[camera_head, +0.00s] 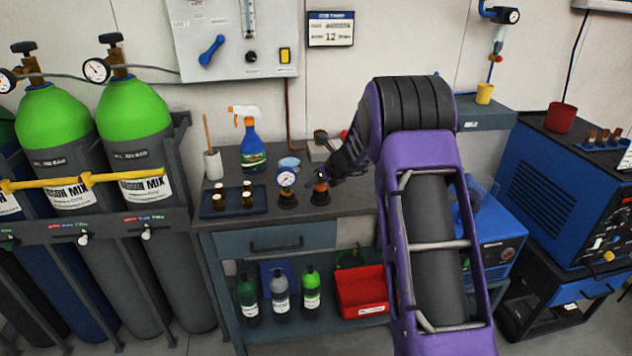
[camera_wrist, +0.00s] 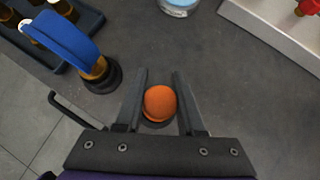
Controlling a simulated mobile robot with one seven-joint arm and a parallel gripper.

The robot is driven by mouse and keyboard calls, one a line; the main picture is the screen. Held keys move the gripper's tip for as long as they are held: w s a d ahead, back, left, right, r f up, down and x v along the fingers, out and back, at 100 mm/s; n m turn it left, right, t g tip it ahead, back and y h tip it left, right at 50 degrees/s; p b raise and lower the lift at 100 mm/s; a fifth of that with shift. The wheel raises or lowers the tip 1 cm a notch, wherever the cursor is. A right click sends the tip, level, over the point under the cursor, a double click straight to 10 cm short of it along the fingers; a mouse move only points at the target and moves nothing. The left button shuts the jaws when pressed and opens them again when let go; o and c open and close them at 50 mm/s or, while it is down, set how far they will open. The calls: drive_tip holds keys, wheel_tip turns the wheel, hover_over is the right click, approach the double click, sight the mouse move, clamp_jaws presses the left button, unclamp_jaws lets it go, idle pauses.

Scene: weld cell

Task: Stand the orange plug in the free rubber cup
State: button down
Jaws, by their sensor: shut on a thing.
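The orange plug (camera_head: 321,186) is between the fingers of my gripper (camera_head: 320,178), which is shut on it. In the wrist view the plug's round orange top (camera_wrist: 160,102) shows between the two fingers (camera_wrist: 160,98). A black rubber cup (camera_head: 320,198) is directly under the plug on the bench. A dark rim shows below the plug in the wrist view. The plug looks upright and at or in the cup's mouth; I cannot tell how deep it sits. A second black cup (camera_head: 288,199) beside it on the left holds a blue-rimmed pressure gauge (camera_head: 286,179).
A dark blue tray (camera_head: 233,211) with several small brown pieces is at the left of the bench (camera_head: 352,203). A spray bottle (camera_head: 251,145), a white pot (camera_head: 213,164) and a light blue tub (camera_head: 289,163) stand behind. The bench's front edge is close.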

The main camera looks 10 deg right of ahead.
drive_tip(key=shift+f+b, duration=0.35)
drive_tip(key=shift+f, duration=0.2)
drive_tip(key=c, duration=0.8)
unclamp_jaws()
drive_tip(key=p+v, duration=0.2)
drive_tip(key=v, duration=0.9)
drive_tip(key=shift+p, duration=0.35)
